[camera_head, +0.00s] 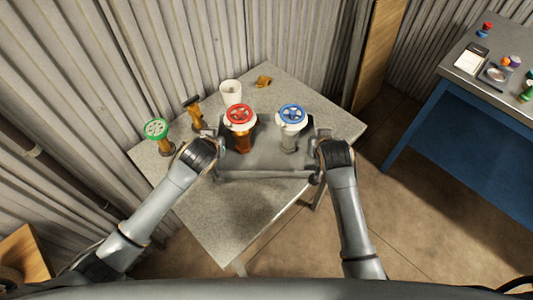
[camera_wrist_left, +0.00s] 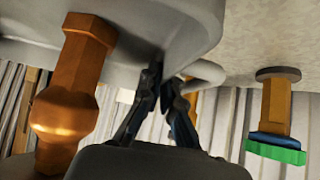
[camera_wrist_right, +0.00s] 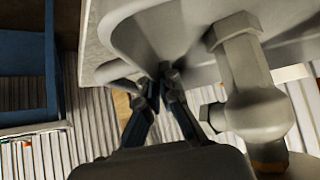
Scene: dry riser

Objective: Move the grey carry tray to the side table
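The grey carry tray (camera_head: 265,158) is at the front of the speckled grey table, its right end reaching past the table edge. Whether it rests or hangs slightly above is unclear. An orange-brown valve with a red handwheel (camera_head: 239,115) and a grey valve with a blue handwheel (camera_head: 291,117) stand upright in it. My left gripper (camera_head: 215,142) is shut on the tray's left end; its fingers also show in the left wrist view (camera_wrist_left: 167,85). My right gripper (camera_head: 318,142) is shut on the right end, with fingers close together in the right wrist view (camera_wrist_right: 162,82).
A green-wheeled valve (camera_head: 157,132), a brown fitting (camera_head: 194,110), a white cup (camera_head: 231,92) and a small orange-brown piece (camera_head: 263,81) are on the table (camera_head: 225,220). A blue-framed table (camera_head: 470,125) with small items stands at right, across open floor (camera_head: 420,220). Corrugated walls are behind.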

